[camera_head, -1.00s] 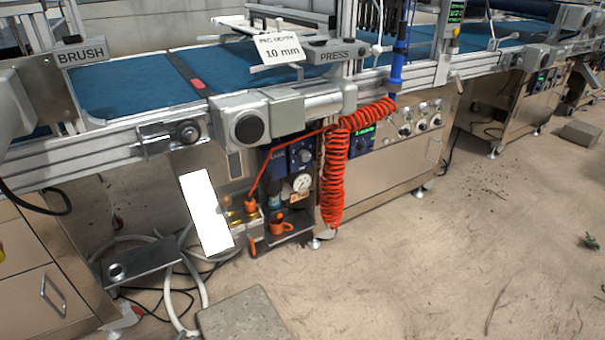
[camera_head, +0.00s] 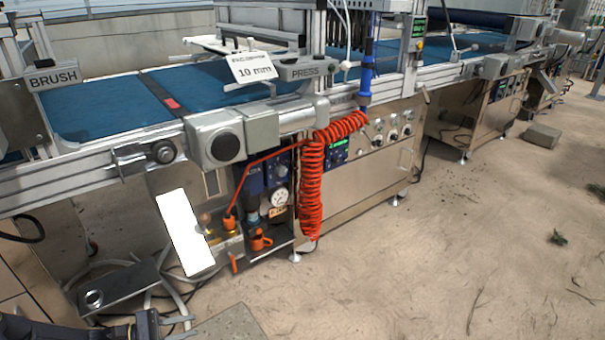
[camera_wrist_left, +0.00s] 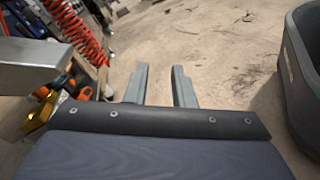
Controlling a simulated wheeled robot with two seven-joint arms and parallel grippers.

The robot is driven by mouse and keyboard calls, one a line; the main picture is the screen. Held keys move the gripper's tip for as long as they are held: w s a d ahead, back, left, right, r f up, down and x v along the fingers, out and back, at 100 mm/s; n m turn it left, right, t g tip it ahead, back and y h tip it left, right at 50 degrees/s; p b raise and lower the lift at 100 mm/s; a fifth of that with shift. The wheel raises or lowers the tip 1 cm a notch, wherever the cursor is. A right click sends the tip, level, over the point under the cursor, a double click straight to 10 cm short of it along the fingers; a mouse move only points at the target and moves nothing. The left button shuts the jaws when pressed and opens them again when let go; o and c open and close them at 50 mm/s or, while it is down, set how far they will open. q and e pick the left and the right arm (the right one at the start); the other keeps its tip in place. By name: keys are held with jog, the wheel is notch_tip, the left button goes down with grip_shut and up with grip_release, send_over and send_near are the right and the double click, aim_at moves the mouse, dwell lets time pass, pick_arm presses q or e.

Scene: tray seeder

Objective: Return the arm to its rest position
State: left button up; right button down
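My left gripper (camera_wrist_left: 161,68) shows in the left wrist view with its two grey fingers apart and nothing between them. It hangs over the bare floor, clear of the machine parts on the left of that view. My right arm and right gripper are in neither view.
The conveyor (camera_head: 108,108) with blue belt runs across the back. A coiled orange hose (camera_head: 311,185) hangs from it. A stone slab (camera_head: 230,325) lies in front. A dark bin (camera_wrist_left: 296,85) stands right in the wrist view. The floor (camera_head: 420,270) at right is largely clear.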

pick_arm(q)
jog(key=s+d+r+m+g+y, duration=0.35)
jog(key=s+d+r+m, duration=0.2)
jog(key=r, duration=0.35)
jog(key=s+d+r+m+g+y, duration=0.2)
jog(key=s+d+r+m+y, duration=0.3)
jog(key=r, duration=0.3)
jog(key=s+r+m+t+y, duration=0.35)
jog(key=s+m, duration=0.25)
jog(key=s, duration=0.2)
notch_tip(320, 180, up, 38)
jog(key=p, duration=3.8)
jog(key=shift+h+p, duration=0.4)
